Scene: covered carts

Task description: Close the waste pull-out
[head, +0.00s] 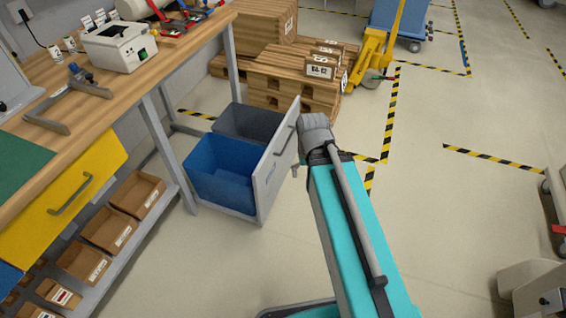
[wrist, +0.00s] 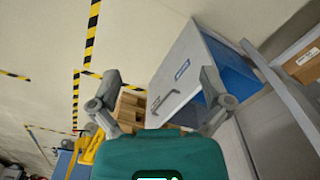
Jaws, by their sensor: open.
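The waste pull-out stands out from under the workbench, its pale grey front panel (head: 275,165) facing right in the head view. Behind the panel sit a blue bin (head: 222,172) and a dark grey bin (head: 250,122). A bar handle (head: 285,140) is on the panel. In the wrist view the front panel (wrist: 190,62) and its handle (wrist: 163,101) show beyond and between my fingers. My gripper (wrist: 160,108) is open and empty, with a finger on each side. No contact with the panel is visible. In the head view my arm's wrist hides most of the gripper.
The workbench (head: 180,45) with a yellow drawer (head: 65,195) and cardboard boxes (head: 108,230) on a low shelf is at left. Wooden pallets (head: 290,85) and a yellow pallet truck (head: 375,65) stand behind. The floor (head: 460,220) to the right is mostly clear.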

